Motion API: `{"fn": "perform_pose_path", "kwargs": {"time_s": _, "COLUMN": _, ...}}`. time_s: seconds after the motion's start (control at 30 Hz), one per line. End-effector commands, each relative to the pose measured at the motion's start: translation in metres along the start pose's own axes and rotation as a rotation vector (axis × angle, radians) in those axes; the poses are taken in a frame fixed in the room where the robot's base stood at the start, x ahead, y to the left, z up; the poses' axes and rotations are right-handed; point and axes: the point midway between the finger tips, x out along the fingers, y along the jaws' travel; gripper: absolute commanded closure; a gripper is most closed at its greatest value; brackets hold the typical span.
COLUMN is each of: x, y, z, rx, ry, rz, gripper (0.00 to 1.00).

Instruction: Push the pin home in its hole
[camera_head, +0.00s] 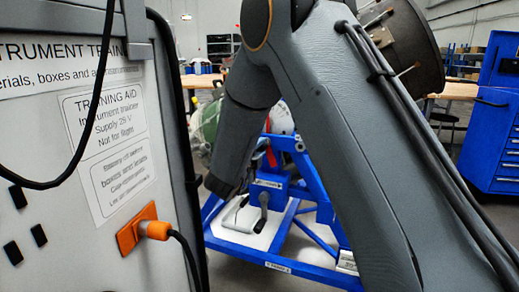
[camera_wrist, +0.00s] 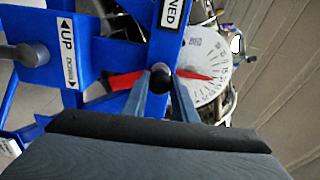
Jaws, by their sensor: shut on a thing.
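In the wrist view, my gripper (camera_wrist: 162,88) has its two grey-blue fingers close on either side of a dark round knob, which appears to be the head of the pin (camera_wrist: 160,76). Red strips (camera_wrist: 125,80) show on both sides of the knob. The knob lies in front of the edge of a blue stand part (camera_wrist: 168,45). The pin's shank and its hole are hidden, so I cannot tell how deep the pin sits. In the head view, my arm hides the gripper and the pin.
A white dial (camera_wrist: 205,70) with numbers is right beside the knob. A grey lever hub (camera_wrist: 28,54) and an UP/DOWN label (camera_wrist: 68,52) are at left. In the head view, a trainer panel (camera_head: 100,110) with an orange plug (camera_head: 152,230) stands close at left.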

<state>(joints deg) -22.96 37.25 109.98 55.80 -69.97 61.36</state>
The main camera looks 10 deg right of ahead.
Motion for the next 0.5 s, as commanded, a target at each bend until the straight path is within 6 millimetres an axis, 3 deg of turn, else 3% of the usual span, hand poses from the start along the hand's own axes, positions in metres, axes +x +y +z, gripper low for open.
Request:
{"fn": "perform_pose_path", "kwargs": {"time_s": 0.4, "x": 0.0084, "y": -0.0039, "z": -0.0018, "rx": 0.007, "ry": 0.005, "rz": -0.006, "gripper": 1.00}}
{"fn": "perform_pose_path", "kwargs": {"time_s": 0.43, "x": 0.0085, "y": -0.0040, "z": -0.0019, "rx": 0.007, "ry": 0.005, "rz": -0.006, "gripper": 0.70}}
{"fn": "perform_pose_path", "kwargs": {"time_s": 0.5, "x": 0.0087, "y": -0.0042, "z": -0.0021, "rx": 0.007, "ry": 0.005, "rz": -0.007, "gripper": 0.58}}
